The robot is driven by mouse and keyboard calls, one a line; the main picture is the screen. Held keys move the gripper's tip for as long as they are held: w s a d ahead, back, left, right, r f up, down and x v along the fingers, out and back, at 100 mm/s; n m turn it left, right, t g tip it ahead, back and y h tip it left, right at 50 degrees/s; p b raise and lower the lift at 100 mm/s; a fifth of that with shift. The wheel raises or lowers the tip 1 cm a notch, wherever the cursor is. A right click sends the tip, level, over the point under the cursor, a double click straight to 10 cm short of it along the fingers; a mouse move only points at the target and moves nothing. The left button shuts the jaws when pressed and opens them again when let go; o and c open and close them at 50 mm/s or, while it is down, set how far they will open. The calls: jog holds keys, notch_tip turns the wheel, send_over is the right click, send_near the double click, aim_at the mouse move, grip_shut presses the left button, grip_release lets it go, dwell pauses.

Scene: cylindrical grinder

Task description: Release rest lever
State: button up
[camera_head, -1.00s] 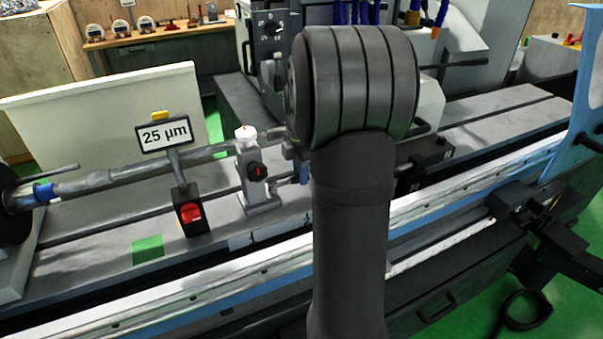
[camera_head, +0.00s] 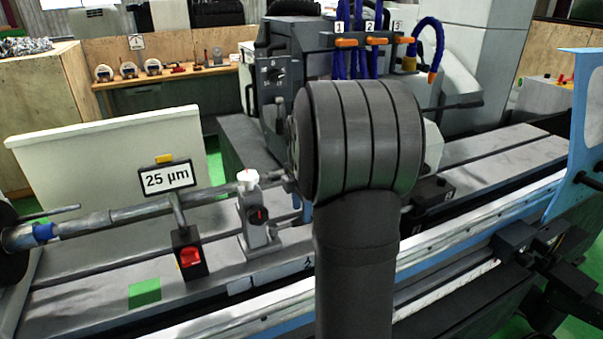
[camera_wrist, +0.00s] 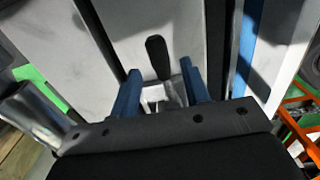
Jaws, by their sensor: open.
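A steady rest with a white top (camera_head: 249,178) stands on the machine bed under the long grey bar. It carries a black round knob with a red mark (camera_head: 258,215). In the wrist view, a black-handled lever (camera_wrist: 157,55) on a silver mount lies just beyond and between my fingertips. I cannot tell for sure that it belongs to this rest. My gripper (camera_wrist: 158,80) is open, with a blue finger on either side of the silver mount and no visible grip on it. In the head view my arm hides most of the gripper.
A "25 µm" sign (camera_head: 167,179) on a stand with a red button box (camera_head: 190,255) is left of the rest. The bar (camera_head: 110,218) runs across above the bed. Labelled hoses with orange valves (camera_head: 375,41) hang behind. A blue frame (camera_head: 577,130) stands right.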

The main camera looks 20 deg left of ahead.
aim_at(292, 224)
notch_tip(292, 224, up, 15)
jog(key=shift+f, duration=0.2)
dwell(0.4)
notch_tip(292, 224, down, 18)
jog(key=shift+r, duration=0.25)
dwell(0.4)
jog(key=shift+f, duration=0.2)
jog(key=shift+s+d+r+m, duration=0.2)
jog(key=shift+s+d+m, duration=0.2)
jog(key=shift+m, duration=0.4)
dwell(1.4)
